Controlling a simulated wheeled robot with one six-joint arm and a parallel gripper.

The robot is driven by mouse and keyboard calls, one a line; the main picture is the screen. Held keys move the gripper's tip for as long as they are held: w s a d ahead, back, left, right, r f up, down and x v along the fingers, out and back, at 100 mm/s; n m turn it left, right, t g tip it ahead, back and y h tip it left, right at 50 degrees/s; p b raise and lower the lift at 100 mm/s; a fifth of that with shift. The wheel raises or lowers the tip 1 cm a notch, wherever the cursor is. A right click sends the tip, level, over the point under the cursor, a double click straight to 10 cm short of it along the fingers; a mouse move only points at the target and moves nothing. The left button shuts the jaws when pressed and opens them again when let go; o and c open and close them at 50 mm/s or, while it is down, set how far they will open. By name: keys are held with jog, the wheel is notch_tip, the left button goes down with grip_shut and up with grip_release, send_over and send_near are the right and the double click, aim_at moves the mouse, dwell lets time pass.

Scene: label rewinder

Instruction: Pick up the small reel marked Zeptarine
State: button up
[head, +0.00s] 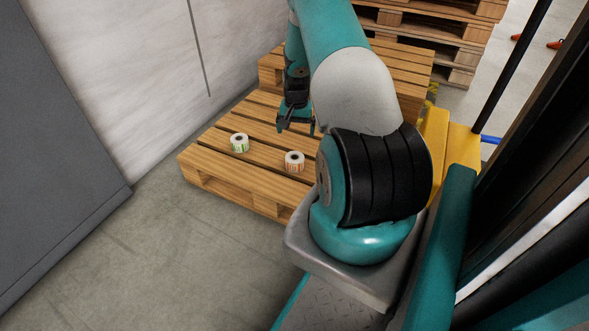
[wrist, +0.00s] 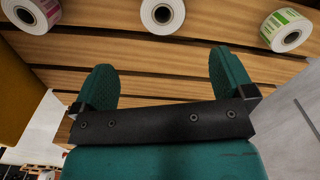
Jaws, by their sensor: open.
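Three small white label reels lie on a wooden pallet. The head view shows a reel with green print (head: 240,143) and a reel with orange print (head: 294,161). The wrist view shows the green-print reel (wrist: 287,29) at right, a reel (wrist: 162,13) at top middle with its print out of sight, and a pink-print reel (wrist: 31,14) at top left. I cannot read a name on any, so I cannot tell which is Zeptarine. My gripper (head: 296,125) is open and empty above the pallet; its fingers (wrist: 166,72) show apart from the reels.
The pallet (head: 215,167) has gaps between its slats. A pale wall (head: 130,60) and a grey cabinet (head: 50,150) stand at left. More stacked pallets (head: 440,40) stand behind. Open floor (head: 170,240) lies in front.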

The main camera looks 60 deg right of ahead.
aim_at(295, 161)
notch_tip(295, 161, down, 9)
jog(key=b, duration=0.4)
jog(key=shift+f, duration=0.2)
jog(key=f+b, duration=0.5)
jog(key=shift+w+a+f, duration=0.15)
jog(key=shift+a+f, duration=0.05)
jog(key=shift+a, duration=0.05)
jog(key=shift+r, duration=0.1)
jog(key=c, duration=1.1)
